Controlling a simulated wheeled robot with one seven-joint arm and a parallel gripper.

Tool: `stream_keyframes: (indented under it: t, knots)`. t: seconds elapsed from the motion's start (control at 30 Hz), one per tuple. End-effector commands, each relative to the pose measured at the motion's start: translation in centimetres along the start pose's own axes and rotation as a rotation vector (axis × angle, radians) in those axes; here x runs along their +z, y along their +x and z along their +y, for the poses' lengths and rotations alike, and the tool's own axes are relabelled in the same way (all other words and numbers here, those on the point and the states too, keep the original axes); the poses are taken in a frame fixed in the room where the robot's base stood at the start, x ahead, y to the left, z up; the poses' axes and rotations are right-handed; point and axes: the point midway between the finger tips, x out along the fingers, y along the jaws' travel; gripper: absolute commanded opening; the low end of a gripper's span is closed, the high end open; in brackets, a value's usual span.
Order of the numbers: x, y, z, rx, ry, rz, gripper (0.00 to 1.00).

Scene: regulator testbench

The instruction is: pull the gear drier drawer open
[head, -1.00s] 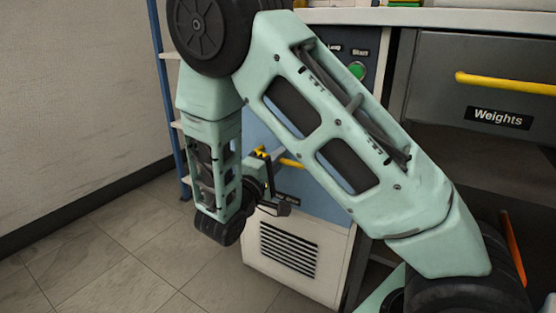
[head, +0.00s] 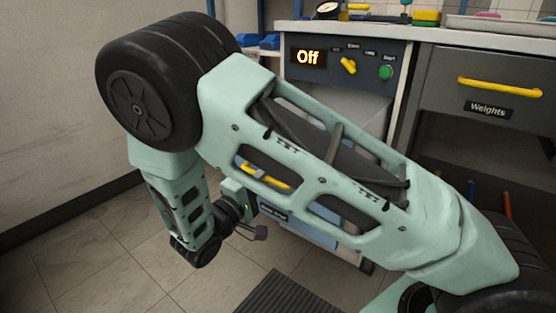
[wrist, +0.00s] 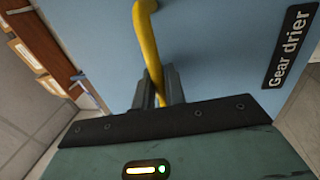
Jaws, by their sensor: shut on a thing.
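The gear drier drawer has a light blue front (head: 308,231), mostly hidden behind my arm in the head view. Its black "Gear drier" label (wrist: 289,46) shows at the right of the wrist view. Its yellow bar handle (wrist: 148,45) runs down between my fingers in the wrist view; part of it shows through my arm in the head view (head: 266,177). My gripper (wrist: 162,88) is shut on this handle, close in front of the blue front. My arm hides how far the drawer stands out from its cabinet.
A control panel (head: 336,72) above reads "Off", with a yellow knob (head: 348,66) and a green button (head: 386,72). To the right is the "Weights" drawer (head: 470,85) with a yellow handle. Tiled floor (head: 100,240) lies clear at left. A dark ribbed surface (head: 285,293) shows low down.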

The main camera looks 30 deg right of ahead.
Motion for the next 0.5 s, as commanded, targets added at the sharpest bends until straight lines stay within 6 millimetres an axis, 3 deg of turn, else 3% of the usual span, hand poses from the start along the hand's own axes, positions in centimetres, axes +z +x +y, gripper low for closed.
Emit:
stream_keyframes:
  t: [0.2,0.5]
  knots:
    - [-0.1,-4.3,1.0,-0.001,0.001,0.005,0.0]
    - [-0.1,-6.6,1.3,0.0,0.001,0.002,0.0]
